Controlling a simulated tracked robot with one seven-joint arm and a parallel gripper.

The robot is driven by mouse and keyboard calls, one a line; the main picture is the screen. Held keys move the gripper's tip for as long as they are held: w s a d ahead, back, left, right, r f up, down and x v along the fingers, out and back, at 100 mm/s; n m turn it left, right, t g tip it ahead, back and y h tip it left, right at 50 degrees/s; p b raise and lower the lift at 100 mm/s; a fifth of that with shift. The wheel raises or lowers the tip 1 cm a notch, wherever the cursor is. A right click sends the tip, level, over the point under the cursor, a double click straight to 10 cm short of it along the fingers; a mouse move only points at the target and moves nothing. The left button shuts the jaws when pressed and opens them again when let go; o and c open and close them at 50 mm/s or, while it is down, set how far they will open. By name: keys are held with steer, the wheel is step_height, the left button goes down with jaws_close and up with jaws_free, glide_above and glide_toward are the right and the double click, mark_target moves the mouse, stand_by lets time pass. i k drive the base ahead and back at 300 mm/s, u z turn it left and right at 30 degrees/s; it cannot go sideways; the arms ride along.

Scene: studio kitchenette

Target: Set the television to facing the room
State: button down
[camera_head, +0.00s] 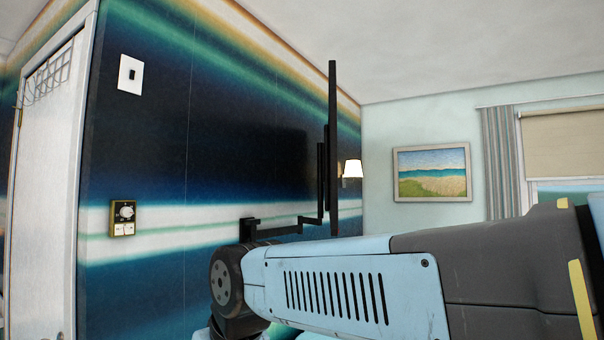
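The television (333,150) is a thin black upright panel seen almost edge-on. It stands out from the striped wall on a black wall bracket (285,231) with a jointed arm. The screen face cannot be made out from this angle.
A door (48,190) with a wire rack is at the left. A light switch (131,74) and a dial control (124,217) are on the striped wall. A lit wall lamp (352,169) shows behind the television. A picture (432,173) and a curtained window (563,147) are on the far wall.

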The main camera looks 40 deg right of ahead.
mark_target(327, 152)
steer(key=z, duration=1.15)
steer(key=k, duration=0.55)
steer(key=z, duration=0.6)
steer(key=i, duration=1.3)
steer(key=u, duration=0.5)
